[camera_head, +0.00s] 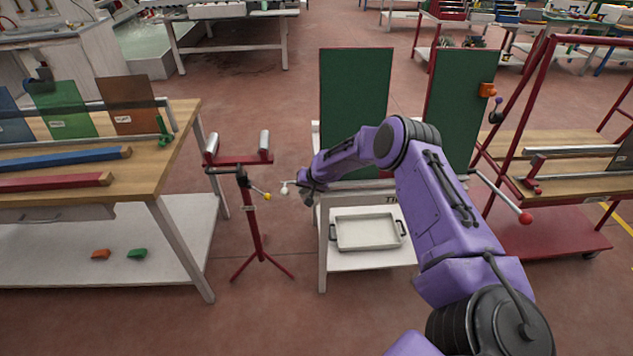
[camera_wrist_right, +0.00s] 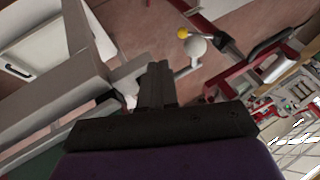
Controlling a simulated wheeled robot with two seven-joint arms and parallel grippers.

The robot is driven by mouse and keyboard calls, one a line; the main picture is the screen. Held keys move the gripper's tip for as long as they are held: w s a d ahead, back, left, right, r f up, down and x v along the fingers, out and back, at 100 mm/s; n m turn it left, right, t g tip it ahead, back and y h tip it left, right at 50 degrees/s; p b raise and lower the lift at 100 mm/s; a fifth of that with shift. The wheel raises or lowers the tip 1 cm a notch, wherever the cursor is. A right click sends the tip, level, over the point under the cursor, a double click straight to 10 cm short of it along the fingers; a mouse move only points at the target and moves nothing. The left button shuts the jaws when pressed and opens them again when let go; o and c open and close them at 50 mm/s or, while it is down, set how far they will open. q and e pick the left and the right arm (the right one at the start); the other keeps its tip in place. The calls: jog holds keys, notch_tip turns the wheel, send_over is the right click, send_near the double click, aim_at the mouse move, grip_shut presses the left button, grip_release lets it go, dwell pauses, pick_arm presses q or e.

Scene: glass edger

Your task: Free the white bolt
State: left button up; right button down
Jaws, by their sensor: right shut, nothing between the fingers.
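The white bolt shows as a white ball knob (camera_head: 284,189) on a short pale rod, at the left side of the white stand with green panels. In the right wrist view the white knob (camera_wrist_right: 195,46) is just beyond the fingertips and a little to the right, with its rod running back toward the fingers. My right gripper (camera_head: 303,186) is shut and empty, close to the rod; I cannot tell whether it touches. Its dark fingers (camera_wrist_right: 156,78) are together in the wrist view. Where the rod meets the stand is hidden. My left gripper is out of view.
A red roller stand (camera_head: 253,220) with a yellow knob (camera_head: 268,196) stands close left of the bolt. The white stand (camera_head: 323,245) holds a tray (camera_head: 367,246) on its lower shelf. A wooden bench (camera_head: 180,130) is farther left. A red-knobbed lever (camera_head: 525,217) sticks out right.

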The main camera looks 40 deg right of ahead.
jog(key=v, duration=1)
jog(key=shift+s+r, duration=0.15)
jog(key=shift+s, duration=0.05)
